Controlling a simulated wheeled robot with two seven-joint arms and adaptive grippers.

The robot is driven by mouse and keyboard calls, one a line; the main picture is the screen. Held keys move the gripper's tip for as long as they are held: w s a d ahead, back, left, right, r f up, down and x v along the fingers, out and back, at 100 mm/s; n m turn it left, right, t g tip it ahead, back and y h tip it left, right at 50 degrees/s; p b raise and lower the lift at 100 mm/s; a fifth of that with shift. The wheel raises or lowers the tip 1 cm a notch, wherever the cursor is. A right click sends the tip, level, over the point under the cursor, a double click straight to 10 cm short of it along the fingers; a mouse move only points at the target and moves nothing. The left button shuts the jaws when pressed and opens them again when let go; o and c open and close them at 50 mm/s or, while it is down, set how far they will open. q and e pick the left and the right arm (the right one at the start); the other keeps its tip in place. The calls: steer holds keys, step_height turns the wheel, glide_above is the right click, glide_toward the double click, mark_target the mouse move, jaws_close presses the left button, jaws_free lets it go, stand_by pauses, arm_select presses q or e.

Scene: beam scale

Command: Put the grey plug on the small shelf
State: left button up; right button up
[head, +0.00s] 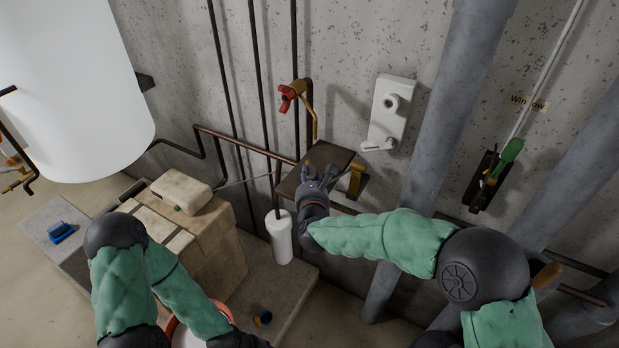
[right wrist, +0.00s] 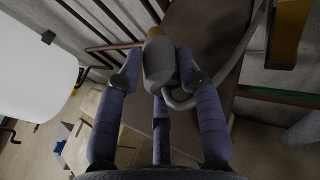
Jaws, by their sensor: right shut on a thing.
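The small shelf (head: 335,157) is a dark brown board on the wall, in the middle of the head view. It also shows as a brown surface (right wrist: 212,35) in the right wrist view. My right gripper (head: 318,180) is at the shelf's front part in the head view. In the right wrist view its fingers are shut on the grey plug (right wrist: 158,66), which has a brownish tip and a grey cord looping to the right. The plug overlaps the shelf's left edge in that view; I cannot tell whether it touches. My left gripper is out of view.
A red-handled tap (head: 291,92) and a white wall fitting (head: 388,113) are above the shelf. A yellowish bracket (head: 355,180) is at its right side. A white cylinder (head: 281,238) stands below. Thick grey pipes (head: 455,95) rise on the right. A cardboard box (head: 215,238) is at left.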

steer(key=shift+f+b, duration=0.45)
steer(key=shift+b, duration=0.2)
steer(key=o, duration=1.3)
steer(key=shift+f, duration=0.1)
steer(key=shift+s+a+f, duration=0.1)
steer(key=shift+f, duration=0.1)
steer(key=shift+r, duration=0.1)
